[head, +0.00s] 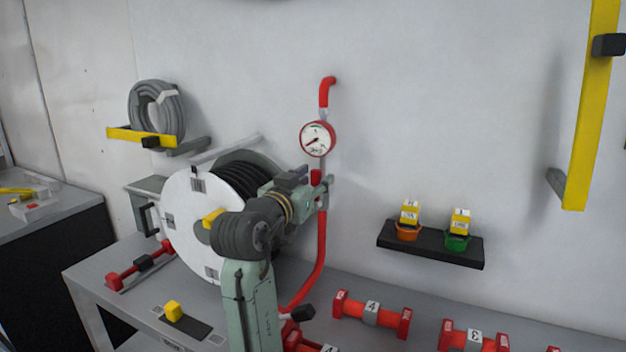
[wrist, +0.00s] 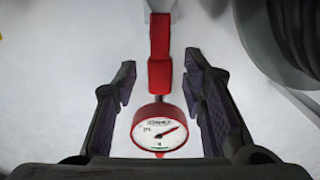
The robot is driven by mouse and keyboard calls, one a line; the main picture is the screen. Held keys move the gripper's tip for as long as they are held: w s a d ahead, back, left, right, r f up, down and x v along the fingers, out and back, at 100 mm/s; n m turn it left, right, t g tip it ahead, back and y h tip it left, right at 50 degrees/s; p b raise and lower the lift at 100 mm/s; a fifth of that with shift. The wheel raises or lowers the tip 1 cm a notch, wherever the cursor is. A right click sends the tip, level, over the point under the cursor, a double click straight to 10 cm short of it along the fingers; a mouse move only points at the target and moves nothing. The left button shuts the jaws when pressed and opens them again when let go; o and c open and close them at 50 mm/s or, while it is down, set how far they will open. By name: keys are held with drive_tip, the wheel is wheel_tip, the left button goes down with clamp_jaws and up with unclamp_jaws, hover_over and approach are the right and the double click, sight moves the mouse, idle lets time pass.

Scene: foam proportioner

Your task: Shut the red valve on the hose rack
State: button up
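The red valve handle (wrist: 160,60) shows in the wrist view as a red bar in line with a grey fitting, just beside the round gauge (wrist: 160,128). My gripper (wrist: 160,80) is open, with one finger on each side of the handle's wider end and a gap on both sides. In the head view my gripper (head: 322,192) is at the red pipe below the gauge (head: 318,138). A small red part of the valve (head: 316,176) shows above it; my gripper and wrist hide the rest.
A hose reel (head: 190,225) stands close left of my gripper, and its dark coils (wrist: 295,35) show in the wrist view. A black shelf (head: 430,246) with yellow-topped items is on the wall to the right. Red dumbbell-shaped parts (head: 372,313) lie on the bench below.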

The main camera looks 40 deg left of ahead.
clamp_jaws()
idle(0.7)
